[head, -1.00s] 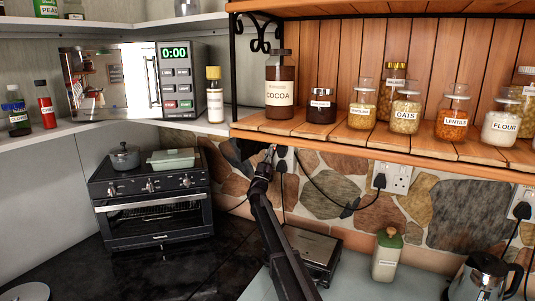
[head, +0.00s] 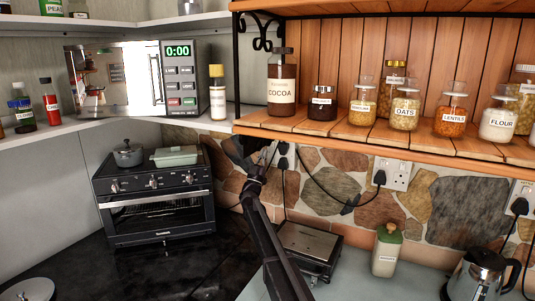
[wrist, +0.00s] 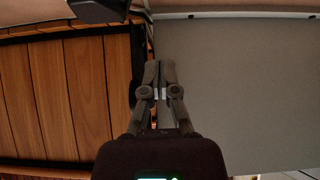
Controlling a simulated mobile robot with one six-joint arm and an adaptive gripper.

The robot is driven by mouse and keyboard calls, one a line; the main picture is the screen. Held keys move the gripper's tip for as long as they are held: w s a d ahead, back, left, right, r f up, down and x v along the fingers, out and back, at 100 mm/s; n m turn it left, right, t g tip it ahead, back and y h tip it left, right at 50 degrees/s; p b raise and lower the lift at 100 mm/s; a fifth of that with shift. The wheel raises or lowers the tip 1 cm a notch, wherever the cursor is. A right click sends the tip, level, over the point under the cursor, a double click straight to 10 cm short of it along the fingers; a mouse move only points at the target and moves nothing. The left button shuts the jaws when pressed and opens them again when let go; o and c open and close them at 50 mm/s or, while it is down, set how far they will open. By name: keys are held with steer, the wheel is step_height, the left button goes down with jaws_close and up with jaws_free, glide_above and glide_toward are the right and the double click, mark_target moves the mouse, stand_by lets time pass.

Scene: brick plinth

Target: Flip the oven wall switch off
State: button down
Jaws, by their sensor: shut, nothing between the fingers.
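The black oven (head: 155,200) stands on the dark counter at the left in the head view. A white wall socket plate (head: 291,150) with a black plug is on the stone wall under the wooden shelf, partly hidden by my arm. I cannot make out a switch rocker or its position. My gripper (head: 262,158) is close to the wall, just left of that plate. I cannot tell whether it touches anything. In the wrist view my gripper (wrist: 158,66) has its fingers together and empty, and no switch shows there.
The wooden shelf (head: 330,130) with several jars overhangs the wall close above my gripper. Another double socket (head: 392,173), a green-lidded canister (head: 387,250) and a kettle (head: 475,275) are to the right.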

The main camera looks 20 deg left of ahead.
steer(key=s+b+v, duration=0.1)
steer(key=b+v, duration=0.3)
steer(key=v, duration=0.4)
steer(key=shift+r, duration=0.4)
steer(key=shift+s, duration=0.1)
